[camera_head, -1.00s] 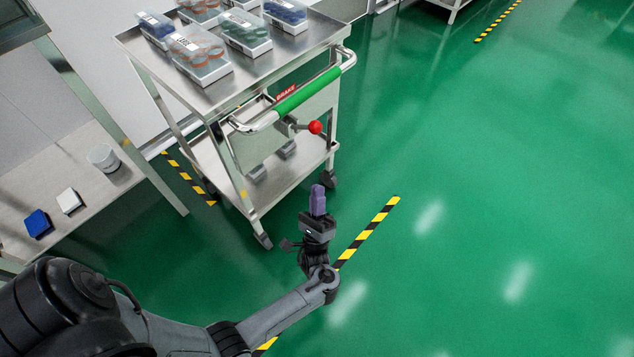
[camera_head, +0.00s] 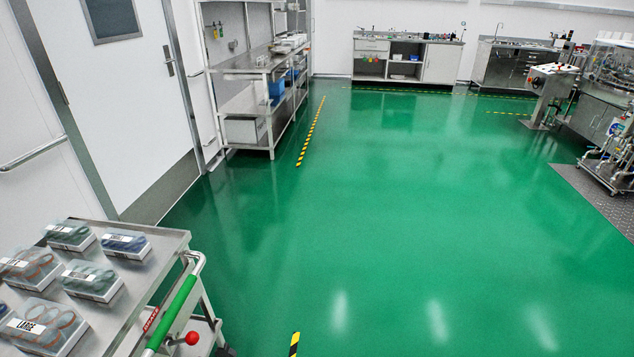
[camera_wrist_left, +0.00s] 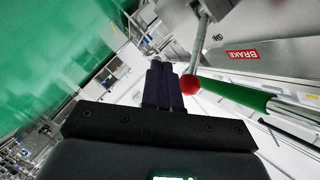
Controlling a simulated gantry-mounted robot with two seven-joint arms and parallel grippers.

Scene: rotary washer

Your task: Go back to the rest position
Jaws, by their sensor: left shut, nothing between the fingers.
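My left gripper (camera_wrist_left: 162,84) shows in the left wrist view with its dark fingers together and nothing between them. Behind it in that view are the red knob (camera_wrist_left: 189,84) and the green handle (camera_wrist_left: 235,94) of the cart; whether the fingers touch the knob cannot be told from this view alone. In the head view neither gripper shows. The steel cart (camera_head: 165,243) stands at the lower left there, with its green handle (camera_head: 172,312) and red knob (camera_head: 192,338).
Several clear boxes (camera_head: 92,280) of parts sit on the cart top. A white door (camera_head: 125,100) and a steel shelf bench (camera_head: 250,75) line the left wall. Benches (camera_head: 440,62) and machinery (camera_head: 605,90) stand at the back and right. The green floor between is clear.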

